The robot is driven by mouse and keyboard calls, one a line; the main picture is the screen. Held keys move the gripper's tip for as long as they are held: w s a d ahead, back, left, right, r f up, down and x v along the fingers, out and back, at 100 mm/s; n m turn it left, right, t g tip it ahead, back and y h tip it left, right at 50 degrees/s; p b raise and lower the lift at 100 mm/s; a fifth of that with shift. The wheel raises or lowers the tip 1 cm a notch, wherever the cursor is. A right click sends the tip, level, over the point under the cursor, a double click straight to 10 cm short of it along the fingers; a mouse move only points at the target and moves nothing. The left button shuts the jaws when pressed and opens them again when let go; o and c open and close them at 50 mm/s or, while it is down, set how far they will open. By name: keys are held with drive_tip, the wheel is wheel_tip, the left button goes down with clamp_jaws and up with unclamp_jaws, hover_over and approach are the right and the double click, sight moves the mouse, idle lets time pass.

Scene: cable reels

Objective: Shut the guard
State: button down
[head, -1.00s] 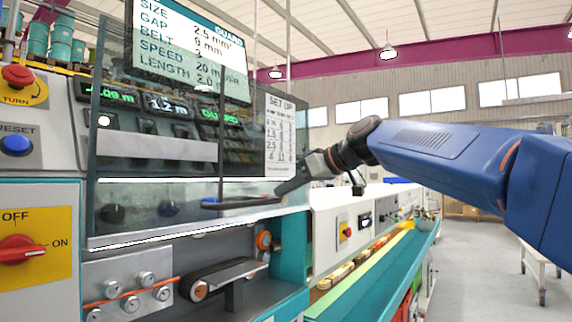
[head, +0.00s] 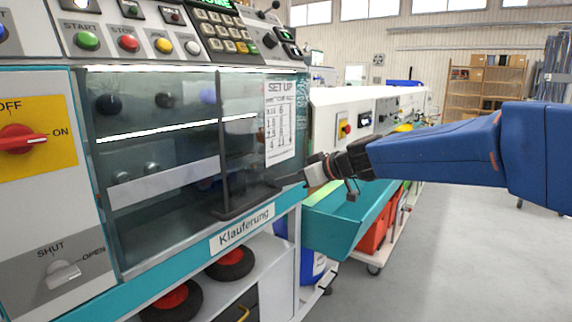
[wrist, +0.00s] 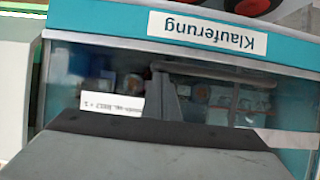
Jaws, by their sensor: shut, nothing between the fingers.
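The guard (head: 165,240) is a clear tinted panel with a white SET UP sheet on it. It hangs down over the machine's front opening, its lower edge close to the teal strip marked Klauferung; I cannot tell whether a small gap is left. Its dark bar handle (head: 245,204) sits low on the panel and also shows in the wrist view (wrist: 215,71). My gripper (head: 283,182) is shut and empty at the handle's right end. In the wrist view the fingertips (wrist: 163,80) overlap the handle's left end; contact is hard to judge.
A grey SHUT/OPEN knob (head: 63,272) is at the lower left, below a red ON/OFF switch (head: 18,140). Push buttons and a keypad (head: 220,30) lie above the guard. A teal trough (head: 350,215) stands right of the machine. The floor at right is clear.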

drive_tip(key=shift+f, duration=0.45)
drive_tip(key=shift+s+f, duration=0.1)
drive_tip(key=s+d+r, duration=0.5)
drive_tip(key=d+r, duration=0.1)
drive_tip(key=r, duration=0.3)
drive_tip(key=s+d+f+m+g+h, duration=0.1)
drive_tip(key=s+d+f+m+h, duration=0.2)
drive_tip(key=s+d+f, duration=0.3)
drive_tip(key=s+d+f+m+g+h, duration=0.1)
drive_tip(key=s+d+f+m+h, duration=0.2)
drive_tip(key=s+d+f, duration=0.4)
drive_tip(key=s+d+f+m+g+h, duration=0.1)
drive_tip(key=s+d+f+m+h, duration=0.3)
drive_tip(key=s+f, duration=1)
drive_tip(key=s+d, duration=0.2)
drive_tip(key=s, duration=0.2)
drive_tip(key=shift+s+d+f, duration=0.25)
drive_tip(key=shift+s+f, duration=0.05)
drive_tip(key=shift+a, duration=0.15)
